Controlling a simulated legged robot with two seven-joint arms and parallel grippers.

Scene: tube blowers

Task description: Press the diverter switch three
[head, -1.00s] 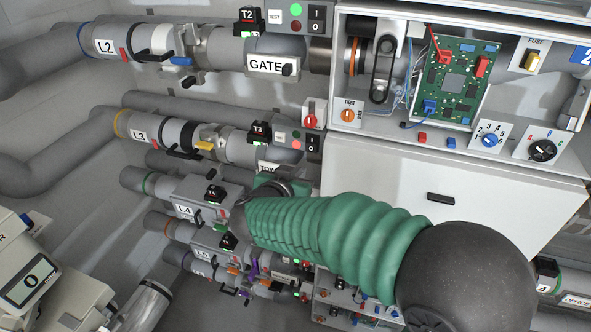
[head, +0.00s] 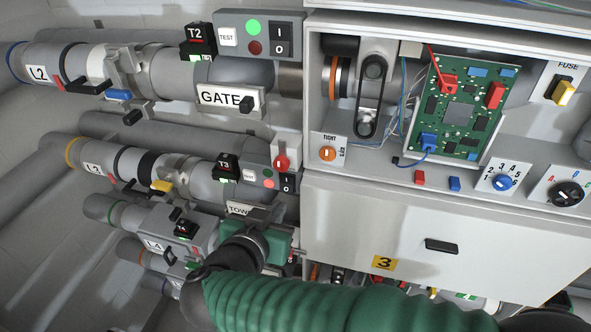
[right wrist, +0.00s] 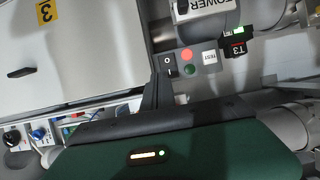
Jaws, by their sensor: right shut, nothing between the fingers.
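The diverter panel by T3 is a grey box with a TEST button, a red and a green light, and a black I/O rocker switch (head: 287,183). The T3 display (head: 227,167) is on its left and the TOWER sign (head: 240,209) below. The red light looks lit. My right gripper (head: 266,213) is shut and empty just below the panel. In the right wrist view its dark fingers (right wrist: 158,92) reach up close to the rocker switch (right wrist: 168,69); I cannot tell whether they touch. My left gripper is not in view.
The cabinet (head: 350,215) with a black handle and yellow 3 label stands right of the switch. A red rotary knob (head: 281,162) sits just above it. The L3 pipe (head: 95,158) runs left, with the T2 panel (head: 258,37) above and L4 unit (head: 165,240) below.

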